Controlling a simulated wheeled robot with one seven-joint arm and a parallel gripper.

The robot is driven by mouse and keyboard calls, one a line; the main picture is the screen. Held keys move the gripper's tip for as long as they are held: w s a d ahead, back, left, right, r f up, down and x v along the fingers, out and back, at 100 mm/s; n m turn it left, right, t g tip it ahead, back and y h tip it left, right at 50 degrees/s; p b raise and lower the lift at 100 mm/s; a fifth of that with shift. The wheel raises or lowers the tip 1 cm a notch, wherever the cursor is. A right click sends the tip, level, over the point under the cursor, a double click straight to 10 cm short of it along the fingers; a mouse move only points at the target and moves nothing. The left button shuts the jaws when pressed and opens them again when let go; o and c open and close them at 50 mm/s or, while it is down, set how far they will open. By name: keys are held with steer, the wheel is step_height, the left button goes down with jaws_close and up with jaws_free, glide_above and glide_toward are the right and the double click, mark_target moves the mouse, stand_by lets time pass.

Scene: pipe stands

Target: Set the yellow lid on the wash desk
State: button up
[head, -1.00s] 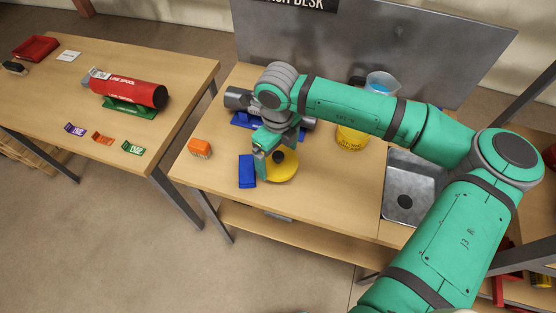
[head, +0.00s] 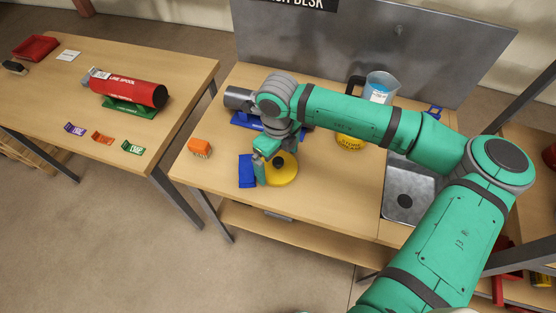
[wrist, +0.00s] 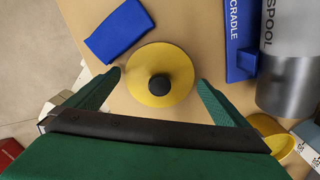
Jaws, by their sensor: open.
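The yellow lid (head: 283,170) is a round disc with a black knob (wrist: 159,85). It lies flat on the wash desk (head: 330,188), just right of a blue cloth-like block (head: 247,170). It also shows in the wrist view (wrist: 160,60), whole and in front of the fingers. My gripper (head: 268,166) is over the lid's left side in the head view and hides part of it. In the wrist view my gripper (wrist: 158,82) is open, with one finger on each side of the lid and nothing held between them.
A grey spool (head: 238,97) lies on a blue cradle (head: 243,120) behind the lid. An orange brush (head: 200,147) is at left. A yellow container (head: 350,142), a clear jug (head: 381,86) and the sink (head: 405,200) are at right. The desk's front middle is clear.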

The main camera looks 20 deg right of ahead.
mark_target(278, 161)
step_height(278, 161, up, 12)
steer(key=shift+f, duration=0.15)
steer(key=shift+s, duration=0.1)
stand_by(0.8)
